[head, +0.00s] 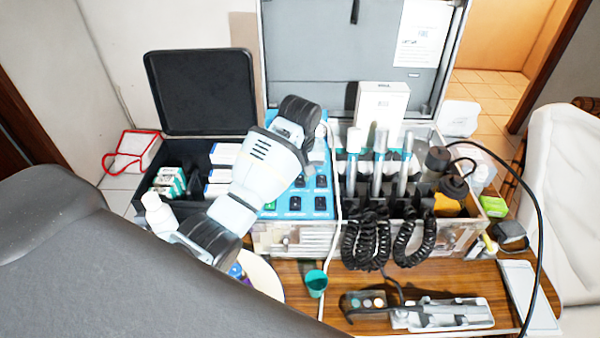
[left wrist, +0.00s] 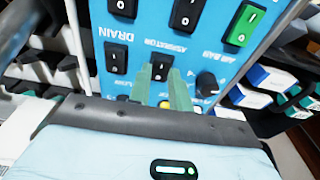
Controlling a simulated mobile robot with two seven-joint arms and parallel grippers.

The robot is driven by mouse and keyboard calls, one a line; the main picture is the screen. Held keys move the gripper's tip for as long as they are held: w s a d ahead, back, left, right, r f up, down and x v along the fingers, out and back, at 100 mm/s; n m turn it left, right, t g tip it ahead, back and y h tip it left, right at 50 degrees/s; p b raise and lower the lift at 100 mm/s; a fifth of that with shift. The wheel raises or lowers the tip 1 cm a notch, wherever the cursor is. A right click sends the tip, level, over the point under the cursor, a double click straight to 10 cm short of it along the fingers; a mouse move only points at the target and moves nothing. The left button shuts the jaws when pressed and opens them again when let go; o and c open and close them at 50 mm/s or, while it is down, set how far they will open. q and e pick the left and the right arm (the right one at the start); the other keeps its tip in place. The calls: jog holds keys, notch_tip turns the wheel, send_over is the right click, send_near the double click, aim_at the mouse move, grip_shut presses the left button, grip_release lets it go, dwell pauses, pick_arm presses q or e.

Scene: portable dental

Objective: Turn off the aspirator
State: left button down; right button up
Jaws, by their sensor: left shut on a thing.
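The aspirator's blue control panel (head: 318,190) stands in the open case, with several black rocker switches and one green one. The panel fills the upper middle of the left wrist view (left wrist: 205,60), and its printed labels include one reading like "aspirator". My left gripper (left wrist: 161,85) is at the panel, its two greenish fingers on either side of a black rocker switch (left wrist: 160,66) beside that label. It is shut on this switch. In the head view my left gripper (head: 318,150) is over the upper part of the panel, and my arm hides part of it. My right gripper is not in view.
Handpieces (head: 377,165) with coiled black cords stand right of the panel. A white box (head: 381,104) is behind them. An open black case (head: 203,90) is at the left. A green cup (head: 316,283) and a metal tray (head: 450,314) are on the wooden table in front.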

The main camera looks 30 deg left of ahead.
aim_at(299, 181)
pick_arm(q)
jog(key=c, duration=1.3)
grip_release()
jog(key=shift+r, duration=0.15)
notch_tip(299, 181, up, 4)
jog(key=shift+s+r, duration=0.1)
jog(key=shift+r, duration=0.05)
jog(key=shift+s+r, duration=0.2)
jog(key=shift+r, duration=0.2)
jog(key=shift+s+d+r, duration=0.1)
jog(key=shift+r, duration=0.55)
jog(key=shift+s+d+r, duration=0.1)
jog(key=shift+r, duration=0.5)
jog(key=shift+f, duration=0.1)
